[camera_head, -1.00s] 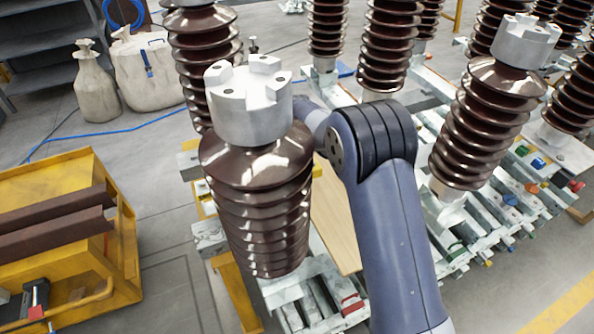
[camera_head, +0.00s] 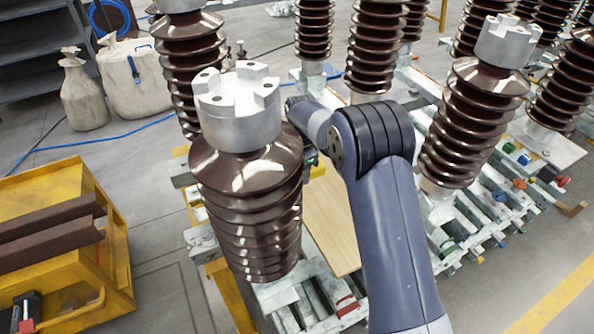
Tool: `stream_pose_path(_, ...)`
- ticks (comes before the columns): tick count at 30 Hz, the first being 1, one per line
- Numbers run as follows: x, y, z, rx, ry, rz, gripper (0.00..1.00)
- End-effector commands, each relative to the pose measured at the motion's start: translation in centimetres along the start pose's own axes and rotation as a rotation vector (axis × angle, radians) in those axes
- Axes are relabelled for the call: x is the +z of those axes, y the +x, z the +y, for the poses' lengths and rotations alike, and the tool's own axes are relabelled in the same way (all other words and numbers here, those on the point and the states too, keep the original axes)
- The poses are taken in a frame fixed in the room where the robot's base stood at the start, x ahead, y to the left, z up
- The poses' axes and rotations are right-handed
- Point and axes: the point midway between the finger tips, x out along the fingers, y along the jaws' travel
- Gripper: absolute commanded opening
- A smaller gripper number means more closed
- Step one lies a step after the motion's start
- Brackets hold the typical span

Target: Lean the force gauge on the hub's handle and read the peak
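My arm reaches forward from the bottom right, and its far links pass behind the front brown insulator (camera_head: 245,205) with its pale metal cap (camera_head: 238,108). My gripper is not visible; the wrist end is hidden behind this insulator. A small dark and yellow-green bit shows between the insulator and my arm, and I cannot tell what it is. I cannot make out a force gauge, a hub or its handle in this view.
Several more brown insulators, one at the right (camera_head: 470,125), stand on pale metal frames. A wooden board (camera_head: 332,225) lies under my arm. A yellow cart (camera_head: 115,255) with brown beams is at left. Sacks (camera_head: 83,97) and shelves (camera_head: 35,50) stand behind.

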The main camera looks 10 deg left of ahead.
Motion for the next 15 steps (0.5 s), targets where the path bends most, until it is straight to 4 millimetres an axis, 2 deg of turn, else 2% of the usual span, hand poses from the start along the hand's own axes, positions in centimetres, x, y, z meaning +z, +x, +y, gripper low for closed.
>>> stream_pose_path(8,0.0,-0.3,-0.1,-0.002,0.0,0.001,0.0)
stream_pose_path(15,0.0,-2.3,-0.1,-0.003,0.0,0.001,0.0)
